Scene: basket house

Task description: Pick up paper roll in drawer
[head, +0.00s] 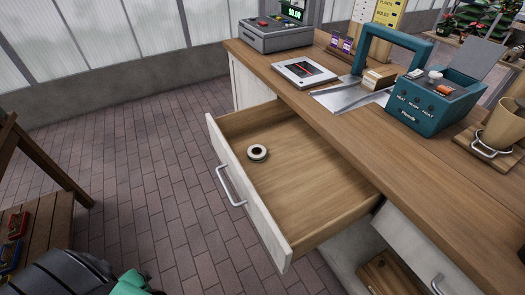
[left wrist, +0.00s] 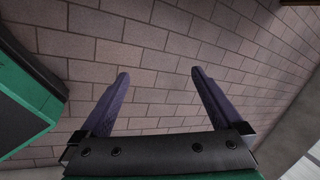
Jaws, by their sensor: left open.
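The paper roll (head: 257,153) is a small white roll with a dark centre. It lies in the left part of the open wooden drawer (head: 300,190), close to the drawer's white front panel. The drawer is pulled out from the counter and otherwise looks empty. In the left wrist view my left gripper (left wrist: 160,85) is open and empty, its two dark fingers spread over brick paving. The paper roll is not in that view. In the head view only part of my arm shows at the bottom left, and no fingertips are visible. My right gripper is in neither view.
The wooden counter (head: 340,95) above the drawer holds a cash register (head: 275,32), a tablet-like device (head: 305,72), a teal machine (head: 435,105) and a tan pot (head: 504,124). A wooden bench (head: 40,220) stands at the left. The brick floor (head: 130,150) before the drawer is clear.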

